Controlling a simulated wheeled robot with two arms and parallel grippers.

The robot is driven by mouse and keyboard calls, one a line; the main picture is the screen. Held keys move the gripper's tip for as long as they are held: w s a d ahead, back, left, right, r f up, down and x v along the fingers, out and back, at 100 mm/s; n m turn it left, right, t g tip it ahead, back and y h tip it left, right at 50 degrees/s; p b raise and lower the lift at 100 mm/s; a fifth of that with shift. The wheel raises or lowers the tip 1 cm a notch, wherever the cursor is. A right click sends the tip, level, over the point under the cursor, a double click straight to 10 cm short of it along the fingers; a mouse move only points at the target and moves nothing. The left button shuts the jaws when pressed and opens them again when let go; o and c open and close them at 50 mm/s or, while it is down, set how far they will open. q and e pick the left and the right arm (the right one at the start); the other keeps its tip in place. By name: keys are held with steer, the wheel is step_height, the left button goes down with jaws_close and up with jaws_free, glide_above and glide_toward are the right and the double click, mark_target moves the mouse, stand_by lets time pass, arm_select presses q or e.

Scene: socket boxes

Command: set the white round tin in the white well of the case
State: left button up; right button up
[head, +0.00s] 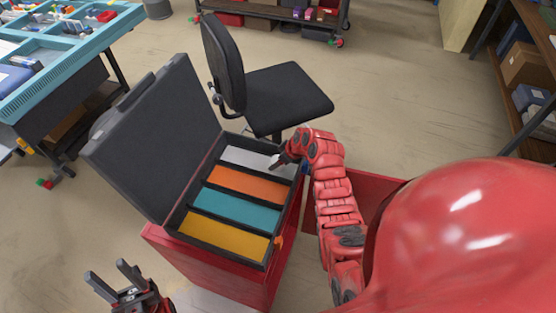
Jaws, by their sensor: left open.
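The open black case (203,142) stands on a red cabinet (222,282), its lid tilted back to the left. It has a row of coloured wells; the white well (245,159) is at the far end. My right gripper (279,164) points down at the right end of the white well. Its fingers show only as a dark tip, and whether it holds anything is hidden. I cannot make out the white round tin. My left gripper (106,271) is at the bottom left, fingers apart and empty, clear of the case.
The orange (247,185), teal (237,208) and yellow (225,235) wells look empty. A black office chair (285,97) stands just behind the case. A blue-topped workbench (70,75) is at the left. Shelves (532,130) stand at the right.

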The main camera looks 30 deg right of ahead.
steer(key=shift+f, duration=0.3)
steer(key=shift+f, duration=0.1)
steer(key=shift+f+b, duration=0.1)
steer(key=shift+b, duration=0.2)
steer(key=o, duration=1.2)
